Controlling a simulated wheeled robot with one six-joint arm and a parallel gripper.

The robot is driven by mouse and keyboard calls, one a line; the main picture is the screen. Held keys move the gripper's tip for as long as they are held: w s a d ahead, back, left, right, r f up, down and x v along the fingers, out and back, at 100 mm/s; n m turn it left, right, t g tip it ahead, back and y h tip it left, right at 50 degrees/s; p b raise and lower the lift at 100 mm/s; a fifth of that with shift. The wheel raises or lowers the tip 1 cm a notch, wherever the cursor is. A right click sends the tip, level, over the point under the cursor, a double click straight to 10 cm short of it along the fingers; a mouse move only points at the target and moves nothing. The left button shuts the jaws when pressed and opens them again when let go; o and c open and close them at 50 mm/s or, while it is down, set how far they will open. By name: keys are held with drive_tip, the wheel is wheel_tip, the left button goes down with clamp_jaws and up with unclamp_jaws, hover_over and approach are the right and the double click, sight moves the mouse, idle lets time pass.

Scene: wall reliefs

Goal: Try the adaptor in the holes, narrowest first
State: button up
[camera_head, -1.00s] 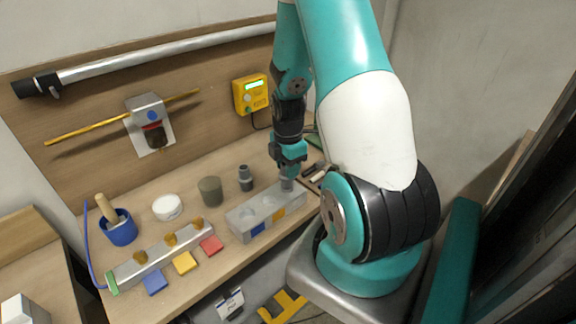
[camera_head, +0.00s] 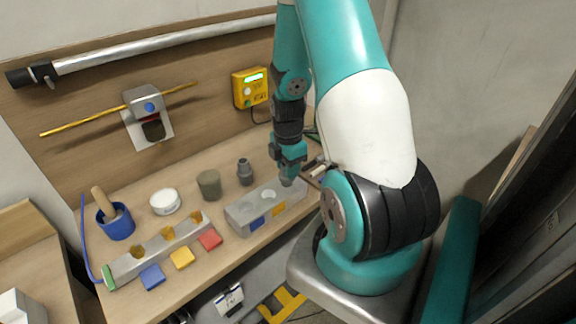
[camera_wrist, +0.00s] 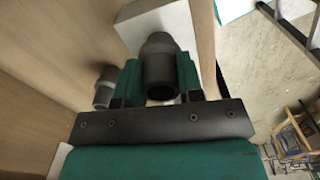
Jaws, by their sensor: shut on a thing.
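My gripper (camera_head: 287,176) is shut on a grey adaptor (camera_head: 287,183) over the right end of the grey block (camera_head: 242,218). In the wrist view the dark, stepped adaptor (camera_wrist: 160,70) sits between the teal fingers (camera_wrist: 158,85). Whether its lower end is inside a hole or just above the block I cannot tell. A round hole (camera_head: 268,194) shows open in the block's top, left of my gripper. The block's front has a blue patch (camera_head: 257,223) and a yellow patch (camera_head: 279,210). Its right end is partly hidden by my arm.
A second grey fitting (camera_head: 245,172) stands behind the block, beside an olive cylinder (camera_head: 209,185). A white round tub (camera_head: 165,202), a blue cup (camera_head: 117,224) and a long grey rail (camera_head: 155,253) are left. Blue, yellow and red tiles (camera_head: 210,239) lie in front of the rail.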

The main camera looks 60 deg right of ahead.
drive_tip(key=shift+f+b, duration=0.45)
drive_tip(key=shift+f, duration=0.25)
drive_tip(key=o, duration=1)
wheel_tip(320, 180, up, 18)
drive_tip(key=shift+f+b, duration=0.25)
drive_tip(key=shift+b, duration=0.6)
